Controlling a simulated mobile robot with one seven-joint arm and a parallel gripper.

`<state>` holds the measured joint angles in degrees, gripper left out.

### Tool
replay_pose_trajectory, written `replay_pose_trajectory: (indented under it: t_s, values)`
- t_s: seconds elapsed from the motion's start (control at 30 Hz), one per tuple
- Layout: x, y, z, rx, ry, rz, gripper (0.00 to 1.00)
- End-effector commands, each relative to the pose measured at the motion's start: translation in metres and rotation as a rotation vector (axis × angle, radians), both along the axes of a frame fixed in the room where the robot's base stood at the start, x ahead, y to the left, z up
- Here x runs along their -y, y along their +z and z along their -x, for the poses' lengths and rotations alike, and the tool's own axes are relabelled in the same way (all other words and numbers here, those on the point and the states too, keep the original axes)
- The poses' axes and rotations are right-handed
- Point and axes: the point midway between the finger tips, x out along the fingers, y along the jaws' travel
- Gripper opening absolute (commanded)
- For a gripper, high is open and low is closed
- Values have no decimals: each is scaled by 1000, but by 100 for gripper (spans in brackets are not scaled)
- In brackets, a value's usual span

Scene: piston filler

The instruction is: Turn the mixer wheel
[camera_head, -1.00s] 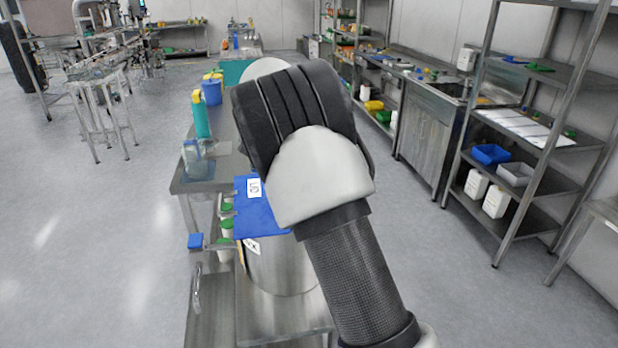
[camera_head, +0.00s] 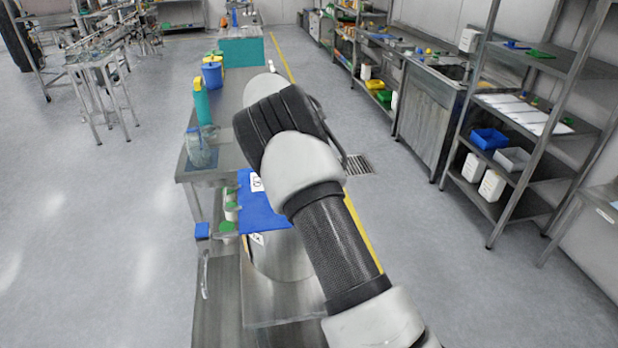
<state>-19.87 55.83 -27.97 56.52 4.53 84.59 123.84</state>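I cannot make out a mixer wheel for certain. A steel cylindrical vessel (camera_head: 283,258) with a blue sheet or lid (camera_head: 258,206) on it stands at the near end of the bench, partly hidden by my arm. A dark rounded part (camera_head: 14,42) of a machine is cut off at the upper left edge, and I cannot tell what it is. My arm reaches up from the lower right over the vessel. My gripper is not visible; the far end of my arm is hidden behind its own links.
A steel table (camera_head: 184,170) holds a clear jar (camera_head: 201,152), a teal bottle (camera_head: 201,102) and a blue jug (camera_head: 212,75). A shelf rack (camera_head: 508,210) with bins and white canisters stands at right. Open floor lies to the left and between bench and rack.

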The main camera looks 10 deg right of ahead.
Motion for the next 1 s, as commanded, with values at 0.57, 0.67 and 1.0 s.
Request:
replay_pose_trajectory:
  t_s: [0.57, 0.67, 1.0]
  values:
    - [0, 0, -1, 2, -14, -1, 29]
    - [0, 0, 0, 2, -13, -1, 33]
    - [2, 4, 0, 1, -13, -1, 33]
